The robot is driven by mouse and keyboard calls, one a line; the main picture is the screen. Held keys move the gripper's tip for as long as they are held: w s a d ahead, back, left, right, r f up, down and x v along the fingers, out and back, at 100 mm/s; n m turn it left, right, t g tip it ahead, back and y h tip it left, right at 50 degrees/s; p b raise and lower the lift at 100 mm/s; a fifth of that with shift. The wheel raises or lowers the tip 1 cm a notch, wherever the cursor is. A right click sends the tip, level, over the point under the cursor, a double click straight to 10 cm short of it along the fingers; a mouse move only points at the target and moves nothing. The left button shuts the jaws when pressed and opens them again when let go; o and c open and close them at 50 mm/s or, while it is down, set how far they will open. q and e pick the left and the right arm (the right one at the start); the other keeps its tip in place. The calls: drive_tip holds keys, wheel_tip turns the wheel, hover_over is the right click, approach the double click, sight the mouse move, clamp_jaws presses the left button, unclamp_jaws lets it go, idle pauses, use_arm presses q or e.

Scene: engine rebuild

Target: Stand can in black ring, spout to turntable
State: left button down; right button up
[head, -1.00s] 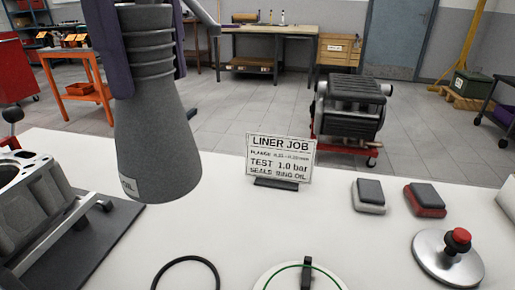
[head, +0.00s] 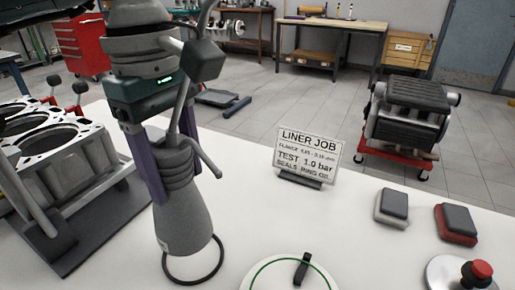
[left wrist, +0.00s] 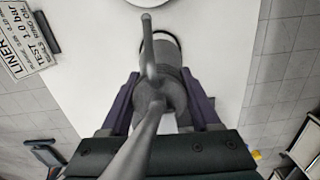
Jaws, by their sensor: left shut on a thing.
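My left gripper (head: 176,172) is shut on the grey can (head: 184,222), its purple fingers on either side of the ribbed neck. The can is roughly upright, its wide base down. The black ring (head: 194,282) lies on the white table; the can's base covers its far part, and I cannot tell whether the base touches the table. The can's spout (head: 206,158) angles down to the right; in the left wrist view the spout (left wrist: 147,45) points up toward the white disc's edge. The turntable (head: 262,280), white with a green circle and black handle, is at the bottom. My right gripper is out of view.
An engine block (head: 55,150) stands on a dark mat at left. A sign (head: 307,158) stands behind the turntable. Two grey-topped pads (head: 392,205) and a red-knobbed metal disc (head: 475,275) are at right. The table between is clear.

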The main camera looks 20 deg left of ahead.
sight(166, 137)
use_arm(q)
drive_tip(key=shift+f, duration=3.1)
drive_tip(key=shift+f+b, duration=0.1)
drive_tip(key=shift+b, duration=0.25)
drive_tip(key=shift+c, duration=0.6)
unclamp_jaws()
drive_tip(key=r, duration=1.2)
drive_tip(key=shift+w+a+r, duration=0.1)
drive_tip(key=shift+a+r, duration=0.1)
drive_tip(key=shift+a, duration=0.05)
